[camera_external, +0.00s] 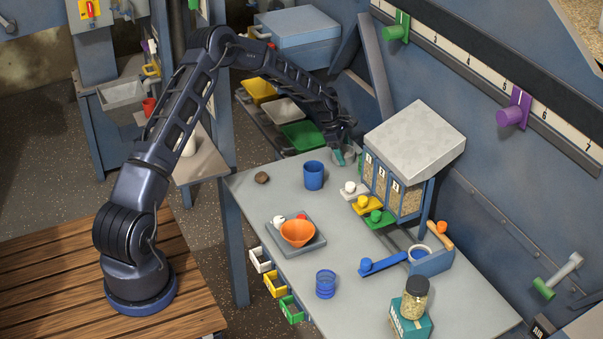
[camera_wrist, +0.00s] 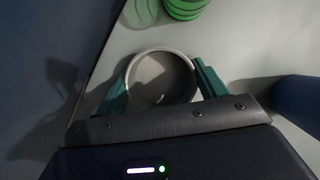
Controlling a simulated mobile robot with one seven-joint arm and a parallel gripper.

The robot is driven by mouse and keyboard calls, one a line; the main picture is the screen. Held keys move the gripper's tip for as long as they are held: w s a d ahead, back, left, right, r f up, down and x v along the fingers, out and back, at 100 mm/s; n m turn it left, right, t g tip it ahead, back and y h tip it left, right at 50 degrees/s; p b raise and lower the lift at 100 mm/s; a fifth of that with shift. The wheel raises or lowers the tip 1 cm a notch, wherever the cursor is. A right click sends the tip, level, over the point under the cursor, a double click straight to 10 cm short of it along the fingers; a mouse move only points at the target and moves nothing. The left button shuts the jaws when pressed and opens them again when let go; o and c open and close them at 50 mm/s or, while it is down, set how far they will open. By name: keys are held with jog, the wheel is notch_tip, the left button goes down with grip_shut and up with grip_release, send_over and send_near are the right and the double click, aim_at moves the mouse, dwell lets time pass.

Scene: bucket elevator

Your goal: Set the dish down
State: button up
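A round grey dish (camera_wrist: 162,78) sits between the two green fingers of my gripper (camera_wrist: 162,88) in the wrist view. The fingers lie against its left and right sides, and its inside looks empty. In the external view my gripper (camera_external: 342,156) is low at the far end of the grey table (camera_external: 265,200), left of the grain dispenser. The dish shows there only as a small grey rim (camera_external: 350,155), partly hidden by the fingers. I cannot tell whether its base touches the table.
A blue cup (camera_external: 313,175) stands close by. The dispenser (camera_external: 415,140) with coloured spouts is to the right. A green ringed object (camera_wrist: 185,8) is just beyond the dish.

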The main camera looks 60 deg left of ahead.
jog(key=o, duration=0.3)
jog(key=shift+o, duration=0.2)
jog(key=shift+r, duration=0.1)
jog(key=v, duration=1.2)
jog(key=s+d+r+m+y, duration=0.1)
jog(key=s+d+r+m, duration=0.2)
jog(key=d+r, duration=0.4)
jog(key=s+d+r+m, duration=0.35)
jog(key=d+r, duration=0.25)
jog(key=r, duration=0.2)
jog(key=s+d+r+m+y, duration=0.2)
jog(key=s+d+r+m, duration=0.5)
jog(key=s+d+r, duration=0.55)
jog(key=s+d+r+m, duration=0.2)
jog(key=s+d+m, duration=0.2)
jog(key=s, duration=0.5)
jog(key=s+d+r+m, duration=0.3)
jog(key=s+d, duration=0.1)
jog(key=s, duration=0.5)
jog(key=s+d+f+m+t, duration=0.1)
jog(key=s+m, duration=0.5)
jog(key=s, duration=0.9)
jog(key=shift+s+d+f, duration=0.4)
jog(key=shift+d+f, duration=0.25)
jog(key=shift+f, duration=0.35)
